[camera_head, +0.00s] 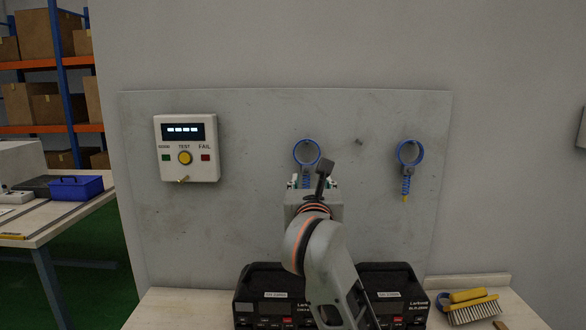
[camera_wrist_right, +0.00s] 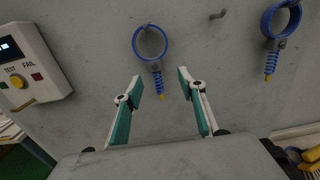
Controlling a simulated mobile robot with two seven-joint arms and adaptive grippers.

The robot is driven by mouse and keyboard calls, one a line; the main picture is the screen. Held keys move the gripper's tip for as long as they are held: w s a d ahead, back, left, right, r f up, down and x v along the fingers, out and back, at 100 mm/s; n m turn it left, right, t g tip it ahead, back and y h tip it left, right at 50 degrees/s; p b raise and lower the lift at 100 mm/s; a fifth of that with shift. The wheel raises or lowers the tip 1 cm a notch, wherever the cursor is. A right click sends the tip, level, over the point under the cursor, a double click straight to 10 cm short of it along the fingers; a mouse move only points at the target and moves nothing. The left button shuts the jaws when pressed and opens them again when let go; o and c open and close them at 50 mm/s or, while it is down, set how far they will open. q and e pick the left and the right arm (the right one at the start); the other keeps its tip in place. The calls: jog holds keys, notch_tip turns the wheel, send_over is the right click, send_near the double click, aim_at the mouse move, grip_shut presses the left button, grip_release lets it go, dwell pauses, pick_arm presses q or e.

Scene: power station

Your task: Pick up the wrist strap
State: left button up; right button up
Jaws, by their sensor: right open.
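Two blue wrist straps with coiled cords hang on the grey wall panel (camera_head: 270,120). The middle strap (camera_head: 306,151) is partly hidden by my right gripper (camera_head: 313,182) in the head view. In the right wrist view the same strap (camera_wrist_right: 151,42) hangs ahead of the open fingers, its coil end between the fingertips of the gripper (camera_wrist_right: 160,80). I cannot tell whether either finger touches it. The right-hand strap (camera_head: 408,153) hangs apart from the gripper and also shows in the right wrist view (camera_wrist_right: 271,60). My left gripper is not in view.
A tester box (camera_head: 187,147) with a yellow button is on the panel's left. An empty peg (camera_head: 359,142) sits between the straps. Black Larbond units (camera_head: 270,290) and a yellow-handled brush (camera_head: 468,305) are on the bench below. A blue bin (camera_head: 76,188) stands at left.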

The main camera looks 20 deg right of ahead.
aim_at(307, 170)
jog(key=w, duration=0.2)
jog(key=shift+w+r, duration=0.15)
jog(key=shift+w, duration=0.15)
jog(key=x, duration=0.4)
jog(key=shift+w+b, duration=0.2)
jog(key=shift+b, duration=0.2)
jog(key=shift+w, duration=0.45)
jog(key=c, duration=1)
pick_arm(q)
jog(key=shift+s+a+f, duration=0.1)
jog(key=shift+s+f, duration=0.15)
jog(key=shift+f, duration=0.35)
pick_arm(e)
jog(key=shift+c, duration=0.7)
